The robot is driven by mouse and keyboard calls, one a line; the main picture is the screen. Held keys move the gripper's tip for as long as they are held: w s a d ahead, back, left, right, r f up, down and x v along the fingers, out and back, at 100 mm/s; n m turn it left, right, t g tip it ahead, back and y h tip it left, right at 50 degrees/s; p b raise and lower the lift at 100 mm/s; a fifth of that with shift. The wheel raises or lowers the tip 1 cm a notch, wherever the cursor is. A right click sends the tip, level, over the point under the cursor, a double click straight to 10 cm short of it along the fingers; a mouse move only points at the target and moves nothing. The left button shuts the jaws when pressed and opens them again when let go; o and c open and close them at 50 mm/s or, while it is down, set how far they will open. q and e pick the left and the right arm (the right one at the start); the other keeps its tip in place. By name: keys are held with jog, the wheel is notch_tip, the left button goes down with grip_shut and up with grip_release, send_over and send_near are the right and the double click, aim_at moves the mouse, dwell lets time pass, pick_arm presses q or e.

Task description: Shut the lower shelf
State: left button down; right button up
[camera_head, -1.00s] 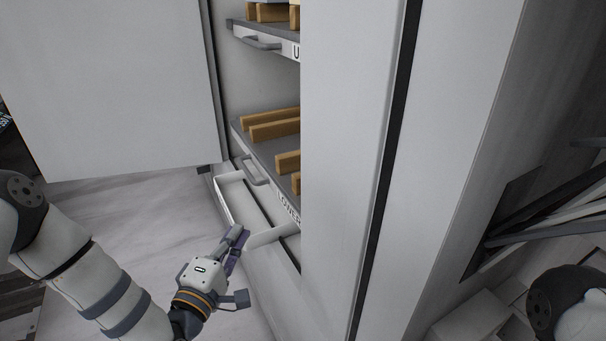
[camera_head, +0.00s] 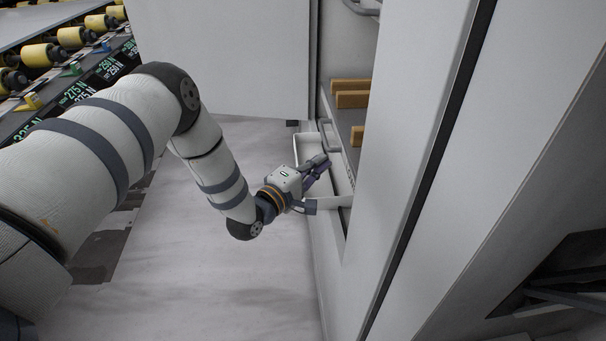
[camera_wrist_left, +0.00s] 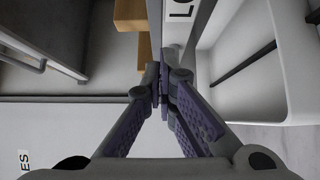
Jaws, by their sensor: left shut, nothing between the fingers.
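The cabinet front hides much of the shelf. My left gripper (camera_head: 326,161) is shut and empty, just in front of the shelf's front, beside the handle. In the left wrist view the shut fingertips (camera_wrist_left: 161,78) lie close to the shelf's white front plate (camera_wrist_left: 176,28), which is marked "LO". I cannot tell whether they touch it. My right gripper is out of view.
The open cabinet door (camera_head: 225,55) stands at the left. Part of the upper shelf's handle (camera_head: 362,8) shows above. The pale floor (camera_head: 270,290) is clear.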

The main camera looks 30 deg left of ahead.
aim_at(350, 165)
pick_arm(q)
jog(key=shift+w+d, duration=0.45)
jog(key=shift+d, duration=0.25)
jog(key=shift+w+d, duration=0.45)
jog(key=shift+d, duration=0.25)
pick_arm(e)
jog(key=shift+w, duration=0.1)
pick_arm(q)
jog(key=w+d, duration=0.1)
jog(key=d, duration=0.1)
jog(key=w+d+b, duration=0.1)
jog(key=d, duration=0.1)
jog(key=shift+w+f, duration=0.2)
jog(key=shift+w, duration=0.2)
jog(key=shift+w+d+r, duration=0.15)
jog(key=shift+w, duration=0.05)
jog(key=shift+r, duration=0.2)
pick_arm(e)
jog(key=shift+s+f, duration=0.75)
